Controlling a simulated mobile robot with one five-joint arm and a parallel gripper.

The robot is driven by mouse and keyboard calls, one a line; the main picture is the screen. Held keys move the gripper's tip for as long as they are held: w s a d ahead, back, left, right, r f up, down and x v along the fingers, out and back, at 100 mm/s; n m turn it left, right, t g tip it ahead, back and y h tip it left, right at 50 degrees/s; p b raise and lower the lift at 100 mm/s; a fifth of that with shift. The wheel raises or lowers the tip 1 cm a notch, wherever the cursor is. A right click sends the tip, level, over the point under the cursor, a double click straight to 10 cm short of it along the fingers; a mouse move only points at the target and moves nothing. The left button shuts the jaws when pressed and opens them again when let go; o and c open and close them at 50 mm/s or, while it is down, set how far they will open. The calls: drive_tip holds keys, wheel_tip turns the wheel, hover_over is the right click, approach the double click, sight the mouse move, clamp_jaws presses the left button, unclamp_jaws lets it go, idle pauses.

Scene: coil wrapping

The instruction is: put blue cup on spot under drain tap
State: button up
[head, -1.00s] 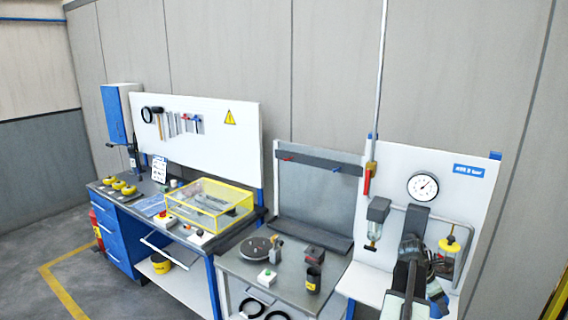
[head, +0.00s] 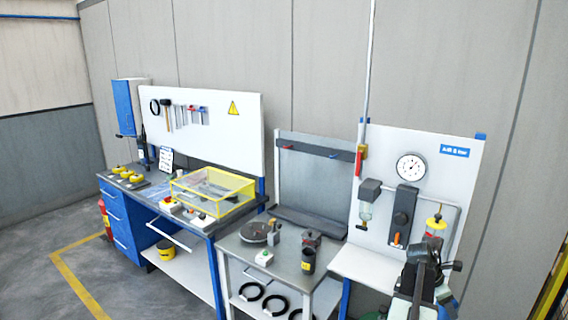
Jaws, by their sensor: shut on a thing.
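My gripper (head: 430,252) is at the lower right, in front of the white air-service panel and the right end of its shelf. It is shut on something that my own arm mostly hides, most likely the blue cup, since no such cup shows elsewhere. The drain tap (head: 361,227) is a small part under the clear filter bowl (head: 366,210) at the panel's left. Below it is the bare white shelf (head: 366,264). I cannot make out a marked spot there. My gripper is to the right of the tap and nearer to me.
The panel (head: 440,180) carries a gauge (head: 411,167), a dark unit with an orange lever (head: 397,240) and a yellow-topped bowl (head: 436,222). A grey bench to the left holds a dark cup (head: 308,261) and a turntable (head: 254,232). The shelf's left part looks clear.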

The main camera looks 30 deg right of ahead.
wheel_tip(320, 180, down, 9)
drive_tip(key=b, duration=0.7)
drive_tip(key=shift+w, duration=0.15)
drive_tip(key=shift+r, duration=0.15)
